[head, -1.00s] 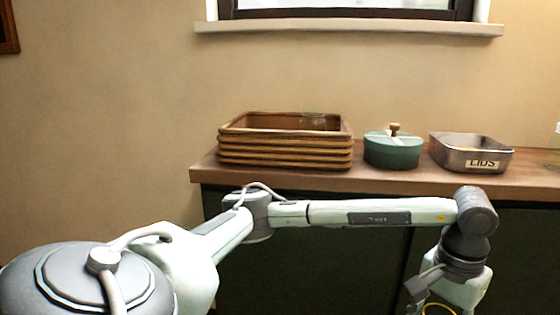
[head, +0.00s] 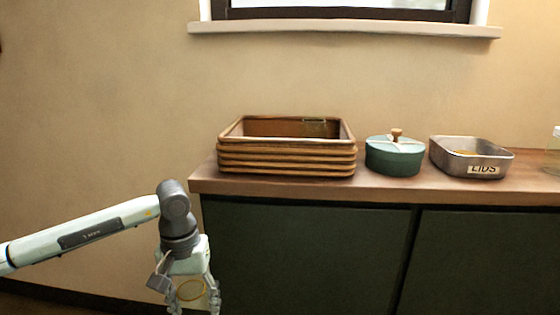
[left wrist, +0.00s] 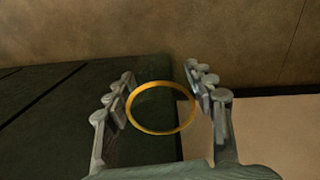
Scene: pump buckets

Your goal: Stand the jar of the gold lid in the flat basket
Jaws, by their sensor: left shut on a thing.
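My left gripper (head: 193,298) hangs low in front of the counter, at the left of the head view. It is shut on a clear jar with a gold ring at its rim (head: 191,290). In the left wrist view the gold ring (left wrist: 134,121) shows between the two fingers (left wrist: 162,100); the glass is hard to make out. The flat basket (head: 287,161), brown, ribbed and rectangular, stands on the counter, above and to the right of the gripper. Its floor is hidden by its front wall. My right gripper is not in view.
On the wooden counter (head: 400,189) stand a teal lidded pot (head: 393,159), a metal tray labelled LIDS (head: 450,159) with something gold in it, and a clear jar (head: 553,158) at the right edge. Dark cabinet fronts (head: 305,255) lie below. A window sill runs above.

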